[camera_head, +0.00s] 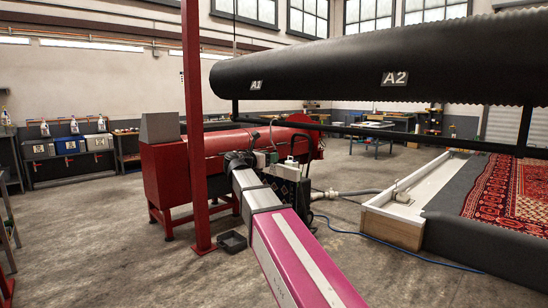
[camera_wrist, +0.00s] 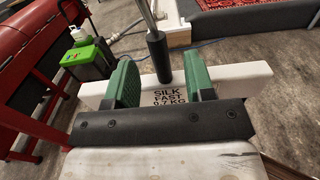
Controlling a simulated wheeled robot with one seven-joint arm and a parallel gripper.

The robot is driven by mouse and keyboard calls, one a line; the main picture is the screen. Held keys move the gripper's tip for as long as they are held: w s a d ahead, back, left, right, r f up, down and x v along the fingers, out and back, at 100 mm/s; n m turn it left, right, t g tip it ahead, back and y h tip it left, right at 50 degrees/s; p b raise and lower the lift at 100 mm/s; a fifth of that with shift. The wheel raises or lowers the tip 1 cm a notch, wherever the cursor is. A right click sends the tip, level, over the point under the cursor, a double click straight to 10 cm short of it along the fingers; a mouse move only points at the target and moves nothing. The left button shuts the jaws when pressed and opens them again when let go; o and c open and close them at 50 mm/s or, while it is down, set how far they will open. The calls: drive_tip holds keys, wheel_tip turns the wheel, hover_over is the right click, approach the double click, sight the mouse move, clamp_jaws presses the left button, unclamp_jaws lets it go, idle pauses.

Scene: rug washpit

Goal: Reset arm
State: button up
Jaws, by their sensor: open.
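In the wrist view my gripper (camera_wrist: 160,76) is open, its two green-padded fingers standing well apart. A white bar (camera_wrist: 238,77) lettered "SILK FAST 0.7 KG" lies crosswise just beyond the fingers. Whether it touches them I cannot tell. In the head view my magenta and white arm reaches forward toward the red machine (camera_head: 160,168). The gripper is small and cluttered there, so its details are unclear.
A red post (camera_head: 196,130) stands left of my arm. A large black roll (camera_head: 330,66), marked A1 and A2, hangs overhead. A patterned red rug (camera_head: 510,195) lies in the pit at right. A black tray (camera_head: 232,241) and blue hose (camera_head: 400,258) are on the floor. Open floor lies left.

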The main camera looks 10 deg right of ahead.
drive_tip(key=v, duration=0.7)
drive_tip(key=s+d+f+m+g+y, duration=0.2)
drive_tip(key=d+f+m, duration=0.1)
drive_tip(key=f, duration=0.7)
drive_tip(key=s+d+f+m+g+y, duration=0.1)
drive_tip(key=s+d+f+m+y, duration=0.25)
drive_tip(key=f, duration=0.65)
drive_tip(key=s+d+f+m+g+y, duration=0.15)
drive_tip(key=f+m, duration=0.25)
drive_tip(key=f, duration=0.6)
drive_tip(key=s+f+m+g+y, duration=0.5)
drive_tip(key=s+f+m+y, duration=0.3)
drive_tip(key=s+f+m, duration=0.6)
wheel_tip(320, 180, down, 6)
drive_tip(key=shift+s+d+f, duration=0.15)
drive_tip(key=shift+s+d, duration=0.1)
drive_tip(key=shift+s, duration=0.55)
drive_tip(key=shift+g, duration=0.25)
